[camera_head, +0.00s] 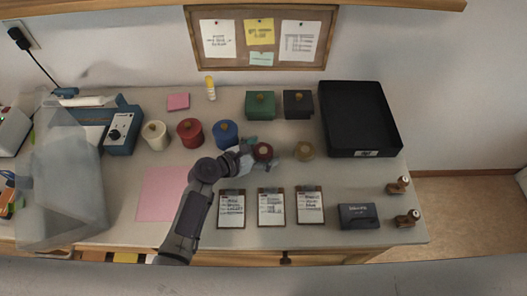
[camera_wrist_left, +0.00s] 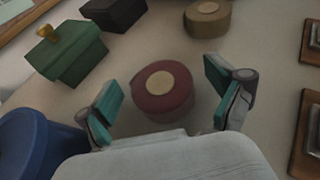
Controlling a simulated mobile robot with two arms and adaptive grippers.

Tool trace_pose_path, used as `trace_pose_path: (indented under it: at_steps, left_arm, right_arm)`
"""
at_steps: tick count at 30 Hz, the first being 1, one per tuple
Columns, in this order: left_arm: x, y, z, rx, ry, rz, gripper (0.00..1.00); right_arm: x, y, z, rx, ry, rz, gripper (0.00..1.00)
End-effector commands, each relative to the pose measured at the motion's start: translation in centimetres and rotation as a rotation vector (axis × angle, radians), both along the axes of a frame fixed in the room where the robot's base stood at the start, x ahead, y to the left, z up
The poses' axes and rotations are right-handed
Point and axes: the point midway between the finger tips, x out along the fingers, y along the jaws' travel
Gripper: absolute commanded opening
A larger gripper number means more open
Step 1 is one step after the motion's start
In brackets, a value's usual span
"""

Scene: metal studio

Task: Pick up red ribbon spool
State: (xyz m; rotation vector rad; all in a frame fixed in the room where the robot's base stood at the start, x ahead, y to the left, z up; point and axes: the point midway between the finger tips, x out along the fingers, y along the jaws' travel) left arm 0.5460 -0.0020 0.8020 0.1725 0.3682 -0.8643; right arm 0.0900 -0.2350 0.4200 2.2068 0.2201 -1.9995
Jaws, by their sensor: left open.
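The red ribbon spool (camera_head: 263,151) is a dark red disc with a pale tan centre, on the grey worktop. In the left wrist view the spool (camera_wrist_left: 163,92) lies between the two spread teal fingers. My left gripper (camera_head: 265,153) is open around it, with a finger on each side; a gap shows between each finger and the spool (camera_wrist_left: 163,92). My left gripper (camera_wrist_left: 164,88) holds nothing. My right gripper is not in view.
A tan spool (camera_head: 304,151) sits just right. Blue (camera_head: 225,134), red (camera_head: 190,132) and cream (camera_head: 155,136) lidded pots stand left, green (camera_head: 260,106) and black (camera_head: 298,105) boxes behind. Clipboards (camera_head: 270,207) lie in front; a black tray (camera_head: 358,117) stands right.

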Motion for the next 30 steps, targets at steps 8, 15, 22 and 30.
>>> trace_pose_path:
  at_steps: [8, 15, 22, 30]
  left_arm:
    - [0.0, 0.0, 0.0, 0.000, 0.000, 0.000, 0.68]
    - [0.0, 0.0, 0.0, 0.000, 0.000, 0.000, 0.33]
    - [0.0, 0.0, 0.1, 0.000, 0.000, -0.001, 0.33]
    - [0.0, 0.0, 2.7, -0.002, -0.003, 0.000, 0.33]
  right_arm:
    - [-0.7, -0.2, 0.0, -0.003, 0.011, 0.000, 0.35]
    - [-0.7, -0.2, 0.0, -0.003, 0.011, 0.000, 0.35]
    - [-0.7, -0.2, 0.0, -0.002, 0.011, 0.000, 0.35]
    - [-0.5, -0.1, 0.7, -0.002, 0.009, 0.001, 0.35]
